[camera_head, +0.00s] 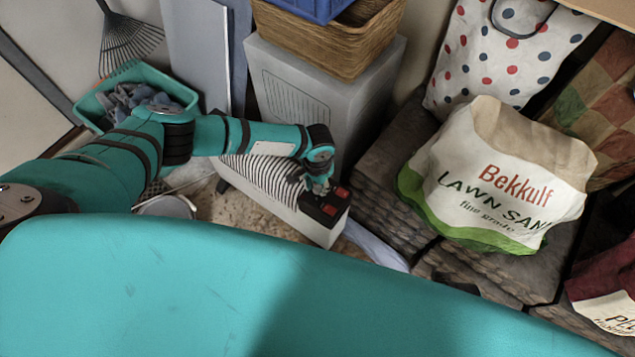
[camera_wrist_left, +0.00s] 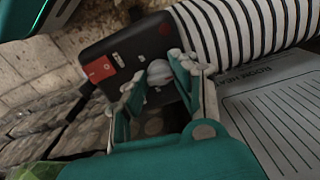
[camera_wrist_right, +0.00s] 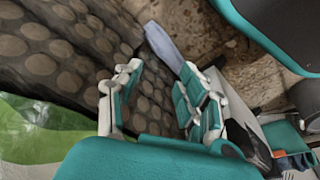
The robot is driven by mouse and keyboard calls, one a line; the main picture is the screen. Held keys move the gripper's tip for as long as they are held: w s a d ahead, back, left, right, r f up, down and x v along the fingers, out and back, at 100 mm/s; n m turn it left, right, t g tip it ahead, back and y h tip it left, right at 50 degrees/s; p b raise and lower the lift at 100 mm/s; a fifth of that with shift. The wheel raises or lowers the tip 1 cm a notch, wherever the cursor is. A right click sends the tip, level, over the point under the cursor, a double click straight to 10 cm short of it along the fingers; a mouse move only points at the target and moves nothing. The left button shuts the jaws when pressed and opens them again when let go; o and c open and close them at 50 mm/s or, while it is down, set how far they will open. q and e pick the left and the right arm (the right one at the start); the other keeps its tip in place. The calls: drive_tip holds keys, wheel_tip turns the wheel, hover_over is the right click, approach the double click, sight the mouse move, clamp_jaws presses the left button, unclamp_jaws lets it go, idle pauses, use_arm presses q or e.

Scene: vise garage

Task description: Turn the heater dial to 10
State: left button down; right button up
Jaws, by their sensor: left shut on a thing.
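The heater (camera_head: 285,212) is a pale body with a ribbed top, standing on the floor in the head view. Its black control panel (camera_head: 327,209) with red switches is at the near right end. In the left wrist view the black panel (camera_wrist_left: 128,46) shows a red switch (camera_wrist_left: 100,69) and a pale grey dial (camera_wrist_left: 158,78). My left gripper (camera_head: 318,184) is at the panel; its fingers (camera_wrist_left: 157,80) are shut on the dial, one on each side. The dial's number marks cannot be read. My right gripper (camera_wrist_right: 160,80) is open and empty in the right wrist view, out of the head view.
A grey box (camera_head: 310,90) with a wicker basket (camera_head: 335,40) stands behind the heater. A teal bin (camera_head: 92,105) is at the left. A lawn sand bag (camera_head: 500,175) lies on dark stacked bags (camera_head: 375,190) at the right. Dark lumpy material (camera_wrist_right: 60,50) lies below my right gripper.

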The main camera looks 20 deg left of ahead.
use_arm(q)
drive_tip(key=m+p, duration=0.2)
drive_tip(key=m, duration=0.1)
drive_tip(key=shift+m, duration=1.9)
drive_tip(key=shift+m+p, duration=0.3)
drive_tip(key=shift+m, duration=1.9)
use_arm(e)
drive_tip(key=s+f, duration=0.4)
drive_tip(key=f, duration=0.4)
drive_tip(key=shift+s+d+f+g, duration=0.25)
drive_tip(key=shift+d+f+g, duration=0.05)
drive_tip(key=shift+f+g, duration=0.1)
